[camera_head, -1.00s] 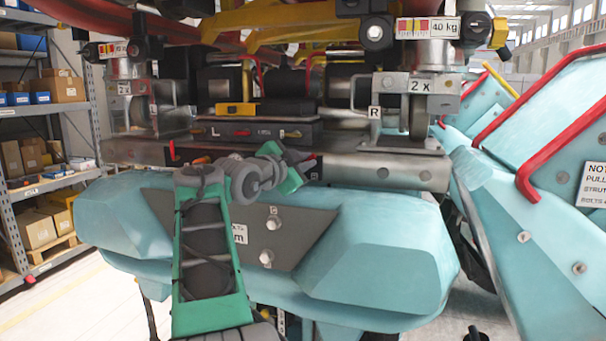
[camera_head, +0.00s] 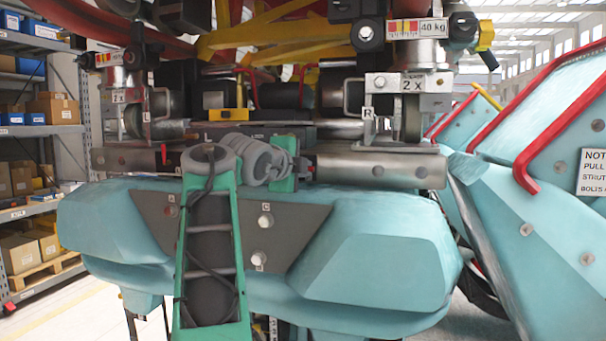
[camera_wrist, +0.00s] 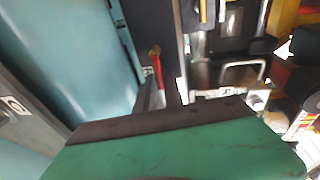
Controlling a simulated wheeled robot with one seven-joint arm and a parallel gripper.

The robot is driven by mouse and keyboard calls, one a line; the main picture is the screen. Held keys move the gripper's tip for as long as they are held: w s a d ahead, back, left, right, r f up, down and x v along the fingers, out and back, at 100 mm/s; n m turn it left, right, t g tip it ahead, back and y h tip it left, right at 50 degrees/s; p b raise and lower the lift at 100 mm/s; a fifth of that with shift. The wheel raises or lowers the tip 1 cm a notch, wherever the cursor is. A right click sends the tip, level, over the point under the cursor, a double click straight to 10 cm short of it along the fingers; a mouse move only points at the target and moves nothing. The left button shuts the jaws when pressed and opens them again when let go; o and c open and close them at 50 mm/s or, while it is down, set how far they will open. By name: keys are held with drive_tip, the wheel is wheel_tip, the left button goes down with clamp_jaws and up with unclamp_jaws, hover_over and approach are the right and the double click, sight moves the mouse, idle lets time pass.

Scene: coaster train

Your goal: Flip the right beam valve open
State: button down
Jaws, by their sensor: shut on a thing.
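My gripper (camera_head: 299,168) is at the front of the grey metal beam (camera_head: 380,171), right of its middle. Its green body also fills the bottom of the wrist view (camera_wrist: 165,150). It is shut at the place of the right beam valve, which is hidden behind it in both views; the contact itself does not show. A red lever (camera_head: 164,154) stands on the beam's left part. A red lever also shows in the wrist view (camera_wrist: 156,66), apart from my gripper.
A teal body (camera_head: 380,260) with a dark plate (camera_head: 300,222) lies just below the beam. A bracket marked R (camera_head: 367,112) and a roller stand above right. A teal panel with red bars (camera_head: 525,165) is at the right. Shelves (camera_head: 40,175) stand at the left.

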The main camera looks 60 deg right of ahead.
drive_tip(key=shift+f, duration=0.1)
idle(0.4)
drive_tip(key=c, duration=1.5)
unclamp_jaws()
drive_tip(key=shift+o, duration=0.2)
drive_tip(key=a, duration=0.2)
drive_tip(key=a+r, duration=0.1)
drive_tip(key=a, duration=0.2)
drive_tip(key=a+b, duration=0.1)
drive_tip(key=a, duration=0.1)
drive_tip(key=shift+s+a+r, duration=0.1)
drive_tip(key=shift+a+r, duration=0.2)
drive_tip(key=shift+a, duration=0.1)
